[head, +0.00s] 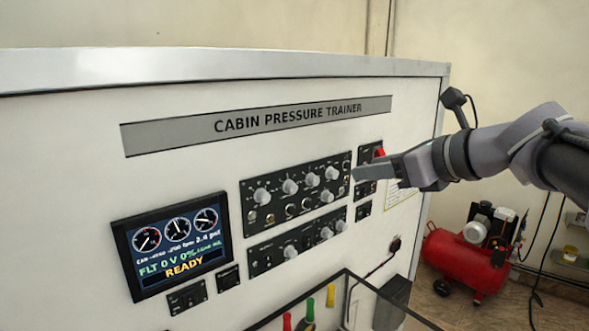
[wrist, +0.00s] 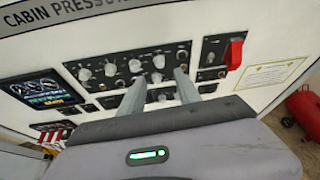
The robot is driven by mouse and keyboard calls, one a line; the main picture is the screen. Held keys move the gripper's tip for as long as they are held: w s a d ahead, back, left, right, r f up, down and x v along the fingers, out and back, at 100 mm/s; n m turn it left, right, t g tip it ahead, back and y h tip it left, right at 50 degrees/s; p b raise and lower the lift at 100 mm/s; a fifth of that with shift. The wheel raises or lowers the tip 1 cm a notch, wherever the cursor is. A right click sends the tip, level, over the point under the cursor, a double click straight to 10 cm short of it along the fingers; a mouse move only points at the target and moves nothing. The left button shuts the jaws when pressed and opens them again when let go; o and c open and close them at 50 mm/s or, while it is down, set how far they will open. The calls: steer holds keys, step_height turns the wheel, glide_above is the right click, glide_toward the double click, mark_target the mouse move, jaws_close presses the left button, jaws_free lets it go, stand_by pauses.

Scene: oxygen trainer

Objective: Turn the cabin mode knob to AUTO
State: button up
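The white trainer (head: 90,130) carries an upper black knob panel (head: 250,185) with several light grey knobs, among them one at its right (head: 331,173). A lower black panel (head: 254,267) holds more knobs. The labels are too small to read, so I cannot tell which knob is the cabin mode knob or where it points. My gripper (head: 358,174) is in front of the panel's right end in the head view. In the wrist view my gripper's (wrist: 160,80) two fingers stand apart with nothing held, and knobs show beyond and between them. Contact with a knob is not visible.
A display reading READY (head: 174,245) is at the left. A red guarded switch (wrist: 235,52) is right of the fingers. A dark-framed clear box (head: 347,272) with colored handles juts out below. A red compressor (head: 465,262) stands on the floor at the right.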

mark_target(336, 173)
steer(key=x, duration=0.9)
steer(key=shift+a, duration=0.1)
steer(key=shift+s, duration=0.1)
steer(key=shift+c, duration=0.2)
jaws_close()
